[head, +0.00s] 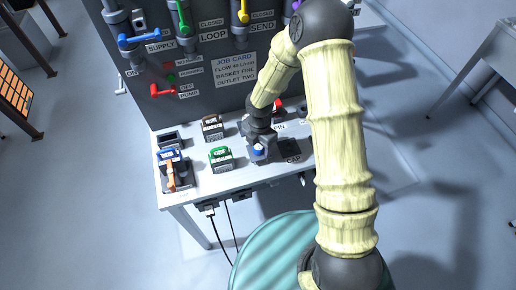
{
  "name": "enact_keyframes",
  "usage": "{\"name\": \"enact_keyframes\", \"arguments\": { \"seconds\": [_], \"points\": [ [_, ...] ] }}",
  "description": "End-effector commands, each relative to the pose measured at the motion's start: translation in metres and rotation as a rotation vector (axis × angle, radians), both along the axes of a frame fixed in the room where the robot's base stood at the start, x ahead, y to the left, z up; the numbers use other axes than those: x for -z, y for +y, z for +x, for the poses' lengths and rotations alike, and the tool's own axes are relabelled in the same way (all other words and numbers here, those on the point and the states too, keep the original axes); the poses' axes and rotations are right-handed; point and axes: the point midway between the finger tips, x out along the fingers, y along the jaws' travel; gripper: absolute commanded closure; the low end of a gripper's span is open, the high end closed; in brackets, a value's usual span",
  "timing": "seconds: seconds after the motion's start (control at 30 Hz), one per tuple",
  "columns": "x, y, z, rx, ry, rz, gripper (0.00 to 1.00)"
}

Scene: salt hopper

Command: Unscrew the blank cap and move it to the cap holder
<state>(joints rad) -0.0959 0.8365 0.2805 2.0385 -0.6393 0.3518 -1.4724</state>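My gripper (258,148) points down over the middle of the white bench, in front of the dark panel. A small blue part (258,152) shows at its fingertips; it may be the blank cap, but it is too small to be sure. I cannot tell whether the fingers are closed on it or only around it. A dark square pad (289,149) with a label reading CAP lies just to the right of my gripper; it looks like the cap holder, and I see nothing on it. My arm hides the bench further right.
Left of my gripper stand a green-handled block (220,158), a brown-topped block (212,127) and a dark tray (180,186) with an orange-handled tool (171,176). A red knob (278,105) is behind my gripper. Colored valve levers and a job card (234,72) are on the panel.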

Motion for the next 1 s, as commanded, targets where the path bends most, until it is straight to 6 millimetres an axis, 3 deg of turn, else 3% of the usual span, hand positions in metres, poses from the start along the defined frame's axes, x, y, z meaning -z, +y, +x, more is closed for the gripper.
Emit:
{"name": "enact_keyframes", "arguments": {
  "seconds": [0.03, 0.27, 1.0],
  "points": [
    [-0.0001, 0.0010, -0.0003, -0.002, 0.000, 0.000, 0.54],
    [0.0001, 0.0031, -0.0013, -0.007, 0.001, 0.000, 0.98],
    [-0.0017, 0.0034, -0.0019, -0.330, 0.001, 0.000, 0.98]
  ]
}}
